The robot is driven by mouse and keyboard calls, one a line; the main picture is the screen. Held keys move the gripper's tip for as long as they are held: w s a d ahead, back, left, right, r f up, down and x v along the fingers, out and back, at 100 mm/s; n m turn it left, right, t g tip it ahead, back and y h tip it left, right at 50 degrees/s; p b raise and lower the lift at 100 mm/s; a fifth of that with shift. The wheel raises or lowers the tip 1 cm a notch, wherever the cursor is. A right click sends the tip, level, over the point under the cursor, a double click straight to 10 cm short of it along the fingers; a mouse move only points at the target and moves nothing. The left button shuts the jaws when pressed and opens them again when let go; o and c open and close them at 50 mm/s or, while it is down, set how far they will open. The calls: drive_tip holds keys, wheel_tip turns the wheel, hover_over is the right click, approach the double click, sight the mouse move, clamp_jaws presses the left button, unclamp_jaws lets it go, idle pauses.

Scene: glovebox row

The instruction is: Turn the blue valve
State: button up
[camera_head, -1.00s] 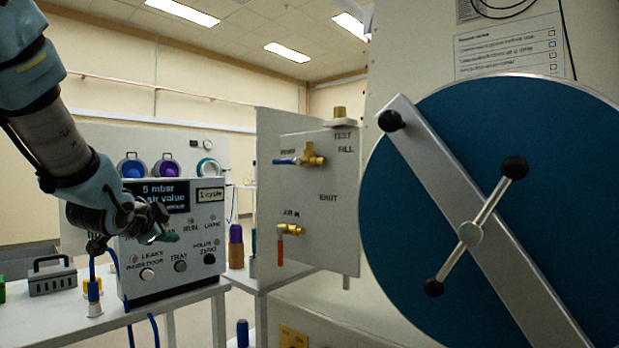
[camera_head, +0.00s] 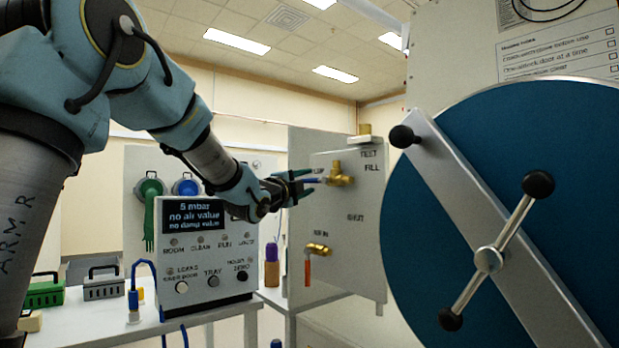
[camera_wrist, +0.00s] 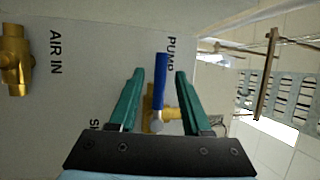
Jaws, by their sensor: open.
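The blue valve is a brass valve (camera_head: 341,174) with a blue lever handle (camera_head: 311,180), on the upper part of a pale panel (camera_head: 345,260). In the wrist view its blue handle (camera_wrist: 160,82) lies between my two teal fingers, with the brass body (camera_wrist: 163,116) behind it. My gripper (camera_head: 300,186) is open around the handle, with a gap visible on both sides in the wrist view (camera_wrist: 160,90). The fingers partly hide the handle in the head view. The lettering PUMP stands beside the handle in the wrist view.
A second brass valve with a red handle (camera_head: 308,270) sits lower on the panel, by AIR IN. A big blue round door (camera_head: 440,230) with a diagonal bar stands to the right. A grey control box (camera_head: 205,250) stands on the table at left.

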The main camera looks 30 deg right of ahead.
drive_tip(key=shift+x, duration=0.95)
clamp_jaws()
idle(0.8)
